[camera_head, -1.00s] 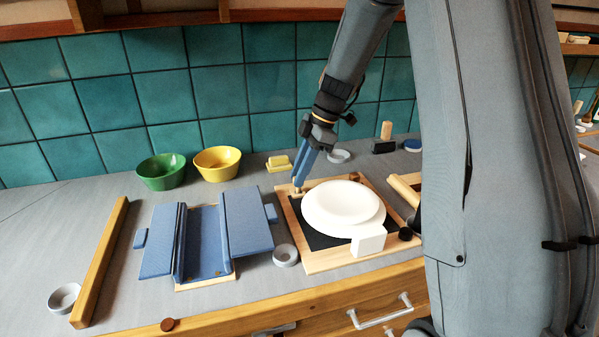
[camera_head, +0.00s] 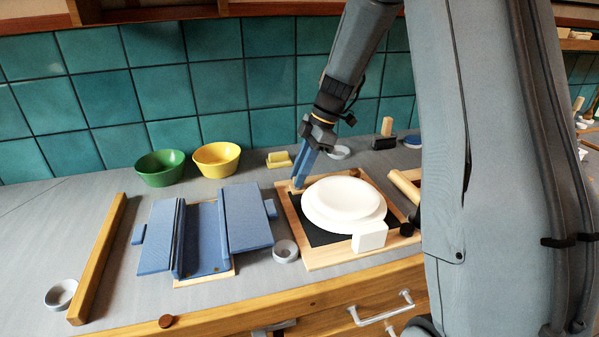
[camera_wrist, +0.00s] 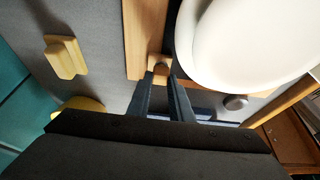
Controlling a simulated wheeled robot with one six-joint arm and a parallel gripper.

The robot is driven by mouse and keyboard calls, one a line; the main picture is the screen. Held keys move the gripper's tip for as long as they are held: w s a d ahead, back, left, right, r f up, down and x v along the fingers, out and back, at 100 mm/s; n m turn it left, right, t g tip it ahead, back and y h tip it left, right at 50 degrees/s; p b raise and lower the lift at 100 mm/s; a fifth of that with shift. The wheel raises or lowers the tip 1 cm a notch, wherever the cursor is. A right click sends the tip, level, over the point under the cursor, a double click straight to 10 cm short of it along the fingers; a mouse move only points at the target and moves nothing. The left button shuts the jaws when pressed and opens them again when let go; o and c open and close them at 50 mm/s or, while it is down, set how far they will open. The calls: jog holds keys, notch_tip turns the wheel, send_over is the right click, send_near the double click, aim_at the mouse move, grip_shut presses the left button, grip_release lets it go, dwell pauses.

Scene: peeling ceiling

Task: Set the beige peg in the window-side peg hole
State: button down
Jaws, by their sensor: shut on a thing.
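My gripper (camera_head: 298,183) points down at the far left corner of a wooden-framed board (camera_head: 330,258) with a dark inner panel. Its blue fingers (camera_wrist: 160,84) are shut on a small beige peg (camera_wrist: 158,63), which shows at the fingertips in the wrist view. The peg is at the board's wooden rim, and its lower end is hidden. I cannot tell whether it sits in a hole, and no empty peg hole is clearly visible.
Stacked white plates (camera_head: 344,200) and a white block (camera_head: 369,236) occupy the board, close beside my fingers. A yellow block (camera_head: 279,160), yellow bowl (camera_head: 216,159) and green bowl (camera_head: 160,168) stand behind. A blue hinged piece (camera_head: 205,235) lies left.

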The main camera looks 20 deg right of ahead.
jog(key=shift+f, duration=0.3)
jog(key=c, duration=1.5)
grip_release()
jog(key=shift+a+r+v, duration=0.1)
jog(key=shift+a+v, duration=0.1)
jog(key=shift+v, duration=1.75)
jog(key=shift+a+r+v, duration=0.1)
jog(key=shift+a+v, duration=0.15)
jog(key=shift+v, duration=1.65)
jog(key=shift+a+r+v, duration=0.1)
jog(key=shift+a+v, duration=0.1)
jog(key=shift+v, duration=1.75)
jog(key=shift+f, duration=0.1)
jog(key=shift+p, duration=0.3)
